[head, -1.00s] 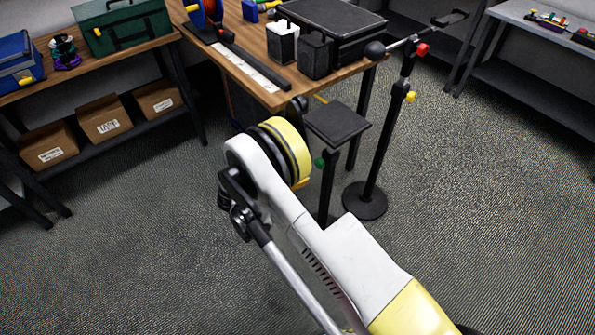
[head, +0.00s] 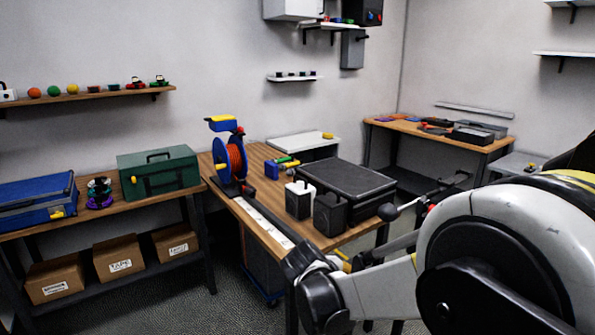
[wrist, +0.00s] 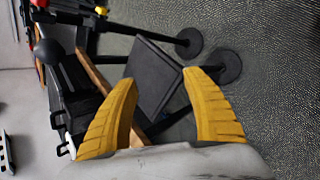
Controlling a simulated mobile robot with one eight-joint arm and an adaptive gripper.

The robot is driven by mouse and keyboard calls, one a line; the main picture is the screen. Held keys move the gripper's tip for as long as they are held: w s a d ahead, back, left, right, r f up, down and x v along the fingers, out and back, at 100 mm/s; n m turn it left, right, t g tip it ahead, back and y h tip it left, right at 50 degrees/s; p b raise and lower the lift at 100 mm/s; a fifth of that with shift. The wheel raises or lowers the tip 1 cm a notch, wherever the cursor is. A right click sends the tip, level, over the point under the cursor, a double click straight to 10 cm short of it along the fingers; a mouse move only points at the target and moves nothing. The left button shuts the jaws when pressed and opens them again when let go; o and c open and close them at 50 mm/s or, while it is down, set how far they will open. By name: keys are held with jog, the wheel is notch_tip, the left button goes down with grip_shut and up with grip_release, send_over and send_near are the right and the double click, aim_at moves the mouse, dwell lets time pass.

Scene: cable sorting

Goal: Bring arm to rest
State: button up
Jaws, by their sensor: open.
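My gripper (wrist: 160,100) shows in the wrist view as two yellow ridged fingers, spread apart with nothing between them. Beyond the fingers are a dark square stand top (wrist: 152,72) and the carpet. In the head view my arm fills the lower right, with a large white and black joint close to the camera. The fingers cannot be made out clearly in the head view.
A wooden table (head: 262,237) holds a cable reel (head: 236,160), a black case (head: 346,180) and dark and white boxes. A left bench carries a green toolbox (head: 158,172) and a blue toolbox (head: 38,205). Cardboard boxes (head: 118,258) sit below it.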

jog(key=s+d+r+m+y, duration=0.3)
jog(key=s+d+r+m, duration=0.25)
jog(key=s+r, duration=0.4)
jog(key=s+m+t+y, duration=0.1)
jog(key=s+m+y, duration=0.1)
jog(key=s+m, duration=0.7)
jog(key=s, duration=0.7)
jog(key=shift+d+f+y, duration=0.25)
jog(key=shift+y, duration=0.15)
